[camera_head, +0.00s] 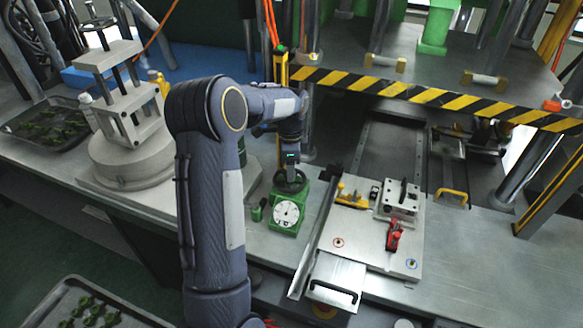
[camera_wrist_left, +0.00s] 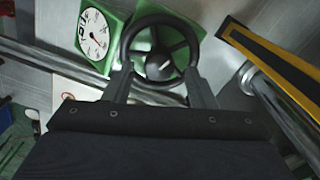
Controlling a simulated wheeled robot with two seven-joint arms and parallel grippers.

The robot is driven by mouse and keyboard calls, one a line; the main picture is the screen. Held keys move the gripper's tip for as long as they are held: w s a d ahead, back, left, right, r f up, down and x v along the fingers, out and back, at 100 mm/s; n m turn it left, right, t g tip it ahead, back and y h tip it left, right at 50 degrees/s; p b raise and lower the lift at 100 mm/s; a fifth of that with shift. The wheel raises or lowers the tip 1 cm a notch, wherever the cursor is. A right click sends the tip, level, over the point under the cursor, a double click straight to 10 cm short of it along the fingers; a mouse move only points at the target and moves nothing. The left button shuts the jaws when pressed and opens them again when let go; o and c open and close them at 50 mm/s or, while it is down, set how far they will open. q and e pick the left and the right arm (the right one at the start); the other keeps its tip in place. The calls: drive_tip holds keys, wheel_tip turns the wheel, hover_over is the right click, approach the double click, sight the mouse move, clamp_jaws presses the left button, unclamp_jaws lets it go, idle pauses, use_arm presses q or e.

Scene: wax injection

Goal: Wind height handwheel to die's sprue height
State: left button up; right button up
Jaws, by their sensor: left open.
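The handwheel (camera_head: 289,187) is a dark spoked ring on top of a green housing (camera_head: 284,217) with a white round dial (camera_head: 287,214). My left gripper (camera_head: 292,172) is right above the wheel, pointing down. In the left wrist view the handwheel (camera_wrist_left: 160,66) shows its ring, spokes and hub, with the dial (camera_wrist_left: 94,33) at its upper left. The open fingers of my left gripper (camera_wrist_left: 160,84) reach to either side of the wheel's near rim; I cannot tell whether they touch it. A metal block (camera_head: 400,198) with a black handle, possibly the die, sits on the sliding plate. My right gripper is out of view.
A red toggle clamp (camera_head: 394,236) and a yellow-handled part (camera_head: 350,196) stand on the plate (camera_head: 375,262), right of the dial. A yellow-black striped bar (camera_head: 430,95) crosses behind. A grey stand (camera_head: 128,125) and a tray of green pieces (camera_head: 15,128) are at left.

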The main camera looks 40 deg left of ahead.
use_arm(q)
drive_tip(key=shift+f, duration=0.8)
drive_tip(key=c, duration=1)
drive_tip(key=shift+n, duration=0.4)
